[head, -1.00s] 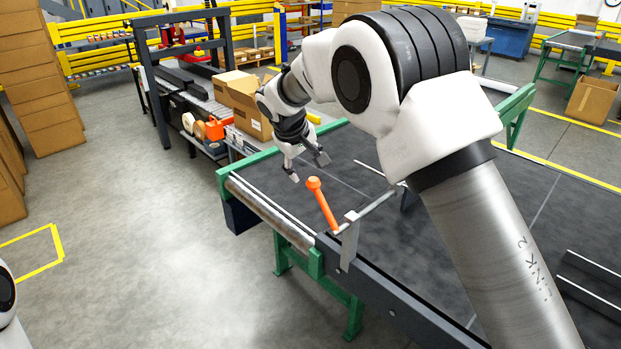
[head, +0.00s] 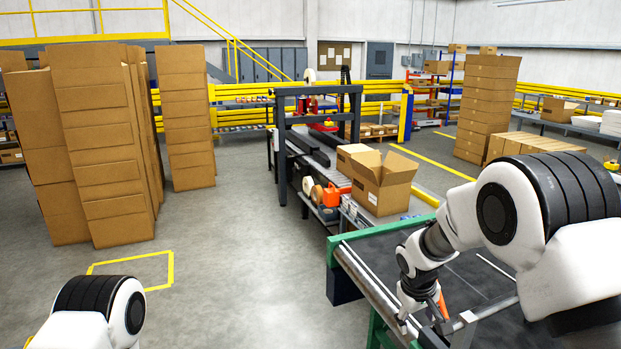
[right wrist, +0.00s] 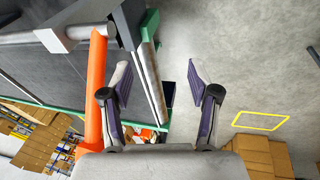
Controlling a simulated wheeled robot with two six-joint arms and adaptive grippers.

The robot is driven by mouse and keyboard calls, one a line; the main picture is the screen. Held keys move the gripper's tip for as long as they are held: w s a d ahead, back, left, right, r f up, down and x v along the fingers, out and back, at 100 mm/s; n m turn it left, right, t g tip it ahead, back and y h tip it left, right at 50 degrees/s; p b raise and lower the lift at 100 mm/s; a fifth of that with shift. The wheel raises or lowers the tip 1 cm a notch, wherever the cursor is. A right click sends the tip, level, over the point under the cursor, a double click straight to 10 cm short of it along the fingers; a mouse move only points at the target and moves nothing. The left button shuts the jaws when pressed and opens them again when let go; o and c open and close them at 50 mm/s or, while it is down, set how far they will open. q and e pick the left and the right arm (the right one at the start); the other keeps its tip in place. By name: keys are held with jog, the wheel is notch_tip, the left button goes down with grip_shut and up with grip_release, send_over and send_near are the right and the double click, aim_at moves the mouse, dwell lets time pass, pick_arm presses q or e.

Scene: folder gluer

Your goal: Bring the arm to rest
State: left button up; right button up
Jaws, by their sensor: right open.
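My right arm reaches in from the right in the head view. Its gripper (head: 422,318) is over the near left end of the green-framed conveyor table (head: 372,233). In the right wrist view the two fingers of the gripper (right wrist: 160,84) stand wide apart with nothing between them. An orange handle (right wrist: 96,92) is just left of the fingers there, apart from the grip. In the head view the orange handle (head: 442,306) is partly hidden by the gripper. Part of my left arm shows at the bottom left, but its gripper is out of view.
An open carton (head: 383,186) stands on the line behind the table. A grey bracket bar (head: 492,309) crosses the belt beside the handle. Tall carton stacks (head: 97,160) stand at left. A yellow floor outline (head: 170,268) marks clear floor.

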jog(key=s+f+g+y+b, duration=0.1)
jog(key=s+f, duration=0.3)
jog(key=f, duration=0.3)
jog(key=s+f+b, duration=0.1)
jog(key=s+f, duration=0.3)
jog(key=f, duration=0.4)
jog(key=s+f+m+b, duration=0.1)
jog(key=s+f, duration=0.4)
jog(key=s, duration=0.5)
jog(key=s+f+m+g+b, duration=0.1)
jog(key=s+f, duration=0.4)
jog(key=s, duration=0.5)
jog(key=s+f+m+y+b, duration=0.1)
jog(key=s+f, duration=0.4)
jog(key=s, duration=0.5)
jog(key=shift+d, duration=0.25)
